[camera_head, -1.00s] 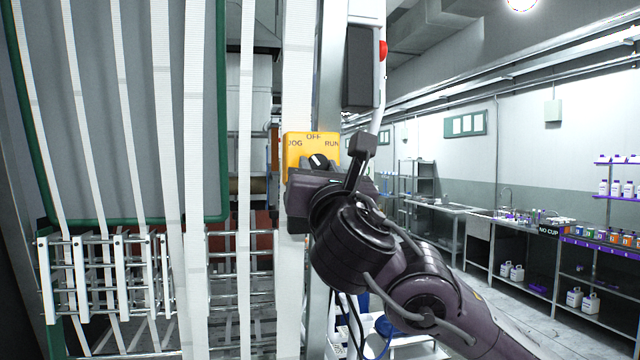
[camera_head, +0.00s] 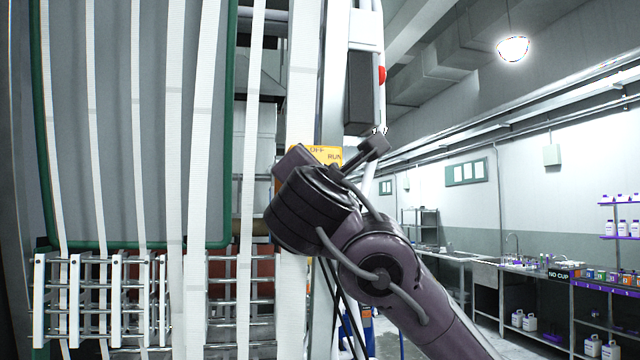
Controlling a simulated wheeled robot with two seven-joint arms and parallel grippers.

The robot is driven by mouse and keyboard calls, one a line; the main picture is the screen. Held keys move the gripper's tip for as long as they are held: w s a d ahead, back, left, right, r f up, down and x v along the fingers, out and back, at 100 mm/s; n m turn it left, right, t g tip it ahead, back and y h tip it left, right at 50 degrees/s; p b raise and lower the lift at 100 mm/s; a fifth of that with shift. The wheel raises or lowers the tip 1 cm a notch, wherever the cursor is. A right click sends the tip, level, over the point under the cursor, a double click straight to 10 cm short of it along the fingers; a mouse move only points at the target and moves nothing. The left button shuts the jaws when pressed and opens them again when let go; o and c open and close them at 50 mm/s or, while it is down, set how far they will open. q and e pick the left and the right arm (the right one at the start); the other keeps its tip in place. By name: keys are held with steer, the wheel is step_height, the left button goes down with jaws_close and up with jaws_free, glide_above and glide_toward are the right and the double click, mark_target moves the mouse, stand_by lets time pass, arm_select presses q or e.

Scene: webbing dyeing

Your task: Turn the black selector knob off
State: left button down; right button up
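The yellow selector plate (camera_head: 328,153) is on the machine's upright post, with parts of the words OFF and RUN showing above my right arm. The black selector knob is hidden behind my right arm's wrist, so its present setting cannot be seen. My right gripper is at the plate, in front of the knob; its fingertips are hidden by the wrist, and I cannot tell whether they are open or shut or touch the knob. My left gripper is not in view.
A dark box (camera_head: 361,88) with a red button (camera_head: 382,75) is on the post above the plate. White webbing strips (camera_head: 205,130) hang at the left before a green-edged grey panel. Steel benches (camera_head: 490,268) stand far right.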

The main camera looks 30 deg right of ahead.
stand_by(0.5)
steer(key=o, duration=1)
steer(key=shift+c, duration=0.2)
steer(key=b+v, duration=0.2)
steer(key=v, duration=0.5)
steer(key=shift+s+a+b, duration=0.2)
steer(key=shift+s+b, duration=0.15)
steer(key=shift+f, duration=0.15)
